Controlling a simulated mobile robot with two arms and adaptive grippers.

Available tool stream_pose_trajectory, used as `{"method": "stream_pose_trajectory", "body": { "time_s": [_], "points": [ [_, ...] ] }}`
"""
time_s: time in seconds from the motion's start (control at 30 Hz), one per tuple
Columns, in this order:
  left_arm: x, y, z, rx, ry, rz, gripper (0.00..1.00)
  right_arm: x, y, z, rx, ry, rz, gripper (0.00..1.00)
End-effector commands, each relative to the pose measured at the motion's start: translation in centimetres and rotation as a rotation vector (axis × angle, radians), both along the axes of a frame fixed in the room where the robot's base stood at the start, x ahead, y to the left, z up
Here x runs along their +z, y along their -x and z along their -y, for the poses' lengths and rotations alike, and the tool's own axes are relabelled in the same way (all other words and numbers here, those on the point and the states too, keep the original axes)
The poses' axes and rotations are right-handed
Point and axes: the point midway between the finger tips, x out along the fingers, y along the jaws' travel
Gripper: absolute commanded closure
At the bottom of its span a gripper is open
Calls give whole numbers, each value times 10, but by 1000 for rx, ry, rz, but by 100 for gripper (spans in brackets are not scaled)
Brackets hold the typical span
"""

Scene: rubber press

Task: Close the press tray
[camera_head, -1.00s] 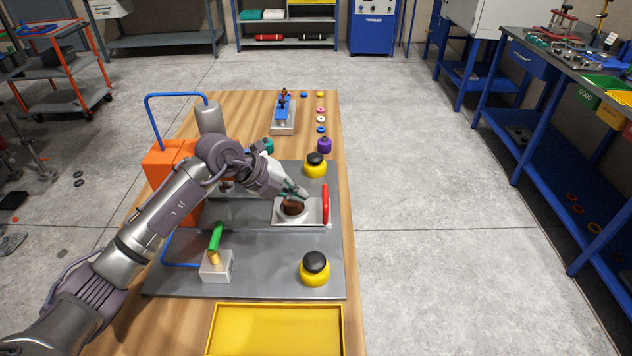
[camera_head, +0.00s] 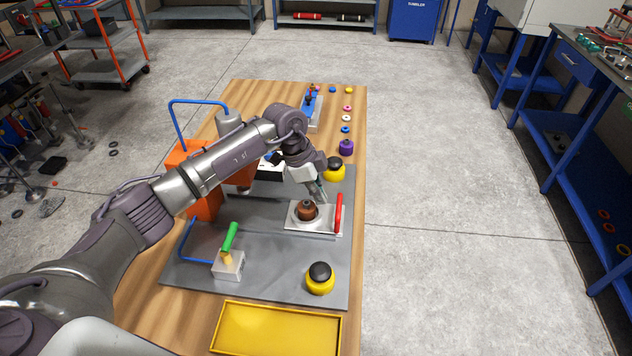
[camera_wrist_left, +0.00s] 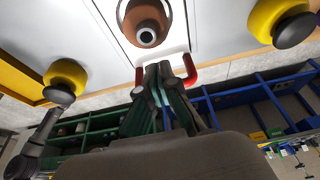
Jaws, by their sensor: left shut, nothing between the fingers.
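The press tray (camera_head: 327,224) is a flat silver plate, out to the right of the orange press (camera_head: 207,205) on the grey base plate. A brown round piece (camera_head: 307,211) with a dark top sits in its middle. A red handle (camera_head: 339,213) stands along its right edge. My left gripper (camera_head: 321,196) is shut and empty, pointing down by the tray's far right corner, near the handle. In the left wrist view, the shut fingers (camera_wrist_left: 164,70) overlap the red handle (camera_wrist_left: 190,71); I cannot tell whether they touch it. My right gripper is not in view.
Yellow buttons with black tops stand on the base plate behind (camera_head: 334,169) and in front (camera_head: 320,279) of the tray. A green-handled lever (camera_head: 229,238) stands front left. A yellow tray (camera_head: 275,330) lies at the table's near edge. Floor right of the table is clear.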

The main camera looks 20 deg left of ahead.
Motion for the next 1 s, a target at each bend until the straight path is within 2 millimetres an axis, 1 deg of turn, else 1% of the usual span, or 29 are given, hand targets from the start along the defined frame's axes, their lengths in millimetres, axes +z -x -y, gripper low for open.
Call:
{"method": "stream_pose_trajectory", "body": {
  "time_s": [0.03,0.1,0.2,0.3,0.47,0.73,0.87,1.0],
  "points": [
    [-8,0,4,0,2,-5,100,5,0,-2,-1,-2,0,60],
    [-19,-1,8,1,0,-5,100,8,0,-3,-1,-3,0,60],
    [-32,-2,12,0,2,-3,100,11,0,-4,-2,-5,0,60],
    [-42,-3,15,0,1,-1,100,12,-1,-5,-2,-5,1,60],
    [-47,-3,17,-2,1,2,100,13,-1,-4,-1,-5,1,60],
    [-47,-3,16,-2,1,2,100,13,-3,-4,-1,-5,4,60],
    [-46,-2,7,1,-1,0,100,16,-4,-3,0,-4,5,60],
    [-46,3,-16,3,-3,-1,100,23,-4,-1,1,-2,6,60]
  ]
}}
